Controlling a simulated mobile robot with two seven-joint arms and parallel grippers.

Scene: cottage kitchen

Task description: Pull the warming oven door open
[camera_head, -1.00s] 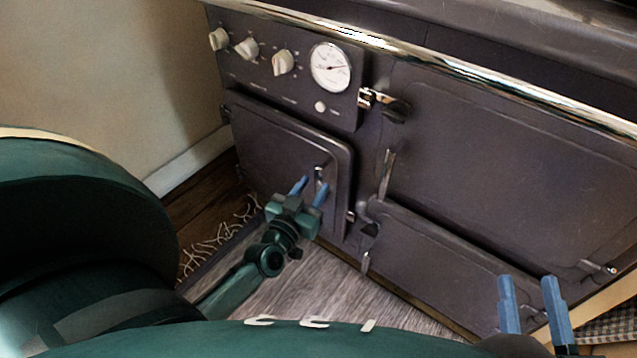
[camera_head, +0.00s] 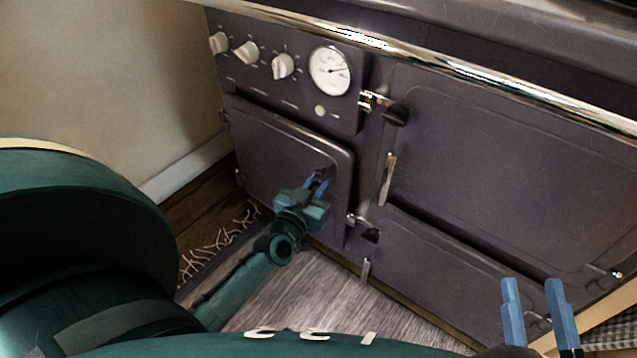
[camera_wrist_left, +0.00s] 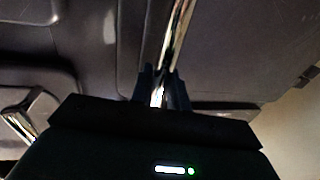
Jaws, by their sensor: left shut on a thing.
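The warming oven door (camera_head: 265,150) is the small dark door at the lower left of the range, below the dial panel. It looks closed or nearly so. My left gripper (camera_head: 318,182) is at the right part of this door, its blue fingers close together on the door's small metal handle, which they mostly hide. In the left wrist view the fingers (camera_wrist_left: 161,90) stand on both sides of a shiny metal handle (camera_wrist_left: 157,97). My right gripper (camera_head: 541,305) is at the lower right, its two blue fingers apart and empty, in front of the range.
A chrome rail (camera_head: 430,58) runs along the range's top front. A large door (camera_head: 510,170) and a lower door (camera_head: 440,270) are to the right, with protruding latches. A fringed rug (camera_head: 215,250) lies by the wall at left.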

